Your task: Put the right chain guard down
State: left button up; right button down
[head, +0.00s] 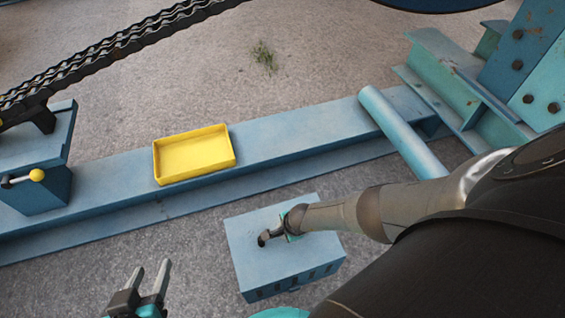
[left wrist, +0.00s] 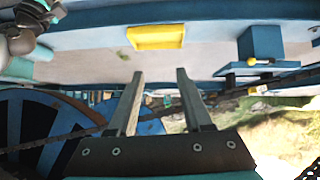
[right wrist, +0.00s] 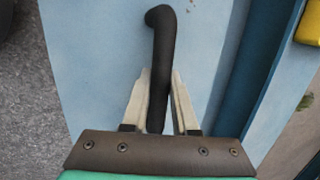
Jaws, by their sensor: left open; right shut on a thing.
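The right chain guard (head: 250,228) is a light blue box with dark slots along its front side. In the head view it is at the lower middle, in front of the long blue beam. My right gripper (head: 275,234) is shut on the dark bent handle on its top. The right wrist view shows the handle (right wrist: 161,60) between the two fingers and the blue top (right wrist: 95,50) beneath. I cannot tell whether the guard's underside touches anything. My left gripper (head: 152,266) is open and empty, left of the guard; its spread fingers (left wrist: 158,75) show in the left wrist view.
A shallow yellow tray (head: 195,155) lies on the blue beam (head: 300,130). A blue block with a yellow-knobbed lever (head: 36,175) stands at the left, below a chain (head: 110,50). A blue cylinder (head: 400,130) and steel frame are at the right. Grey ground (head: 190,235) is bare left of the guard.

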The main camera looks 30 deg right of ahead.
aim_at(283, 245)
jog(key=shift+w+f+b, duration=0.15)
jog(key=shift+f+b, duration=1.3)
pick_arm(q)
jog(key=shift+s+d+r+n+t+h+b, duration=0.15)
jog(key=shift+d+r+t+h, duration=0.4)
jog(key=shift+d+t, duration=0.4)
jog(key=shift+w+d+r+n+t+h+b, duration=0.1)
jog(key=shift+d+r+t+h, duration=0.5)
jog(key=shift+t, duration=0.6)
jog(key=shift+s+d+r+n+t+h+b, duration=0.15)
jog(key=shift+d+r+t+h, duration=0.3)
jog(key=shift+d+t, duration=0.55)
pick_arm(e)
jog(key=shift+f, duration=0.35)
pick_arm(q)
jog(key=shift+a, duration=0.1)
pick_arm(e)
jog(key=c, duration=0.7)
grip_release()
